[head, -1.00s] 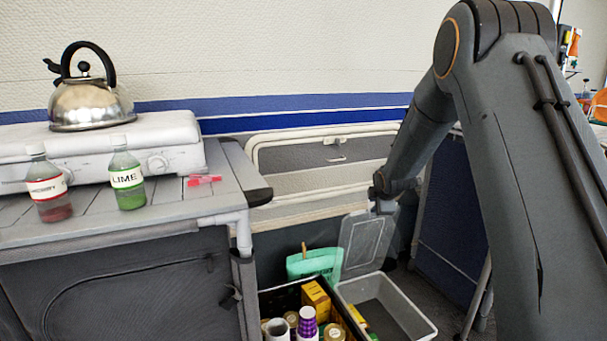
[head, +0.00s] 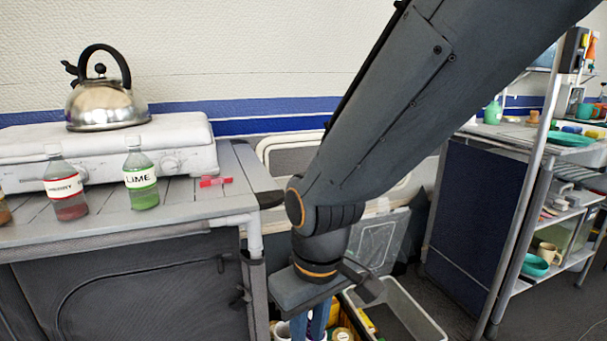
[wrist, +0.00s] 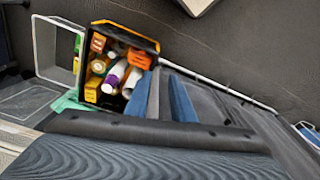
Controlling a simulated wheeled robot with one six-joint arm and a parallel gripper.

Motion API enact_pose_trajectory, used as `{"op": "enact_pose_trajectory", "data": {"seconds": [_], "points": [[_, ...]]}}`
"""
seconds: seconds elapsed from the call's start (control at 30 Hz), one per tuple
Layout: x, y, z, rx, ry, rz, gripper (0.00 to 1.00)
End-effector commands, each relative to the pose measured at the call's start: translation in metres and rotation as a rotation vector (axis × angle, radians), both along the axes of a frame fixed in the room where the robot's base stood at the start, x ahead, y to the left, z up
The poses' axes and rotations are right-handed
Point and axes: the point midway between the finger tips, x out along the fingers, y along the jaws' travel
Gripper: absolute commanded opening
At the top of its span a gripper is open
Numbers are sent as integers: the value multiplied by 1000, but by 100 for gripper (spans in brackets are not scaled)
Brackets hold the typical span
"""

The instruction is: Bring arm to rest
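My arm (head: 420,110) slants down from the upper right across the middle of the head view. My gripper (head: 309,322) points down at the bottom edge, over the crate area, with its tips cut off by the frame. In the wrist view, my gripper's blue and grey fingers (wrist: 160,98) show close together beside the dark crate. Whether they touch is unclear. I see nothing clearly held.
A dark crate (wrist: 128,29) holds several bottles and boxes. An empty grey bin (head: 413,308) stands beside it. The counter (head: 190,205) at left carries a stove, kettle (head: 106,103) and bottles. A shelf unit (head: 525,165) stands at right.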

Motion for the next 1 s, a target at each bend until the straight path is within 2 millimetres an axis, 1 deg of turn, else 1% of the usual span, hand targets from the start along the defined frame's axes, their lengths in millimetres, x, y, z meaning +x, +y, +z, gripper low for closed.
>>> {"op": "enact_pose_trajectory", "data": {"seconds": [0.03, 0.1, 0.2, 0.23, 0.3, 0.47, 0.67, 0.77, 1.0], "points": [[-16, 0, 0, -2, 19, -15, 22], [-35, -1, 0, -6, 48, -43, 22], [-62, -6, -1, -15, 86, -83, 22], [-67, -8, 0, -18, 94, -94, 22], [-63, -13, 10, -18, 91, -112, 22], [-59, -21, 25, -19, 90, -145, 22], [-56, -37, 49, -21, 90, -199, 22], [-55, -49, 66, -22, 90, -236, 22], [-53, -87, 117, -28, 91, -353, 22]]}}
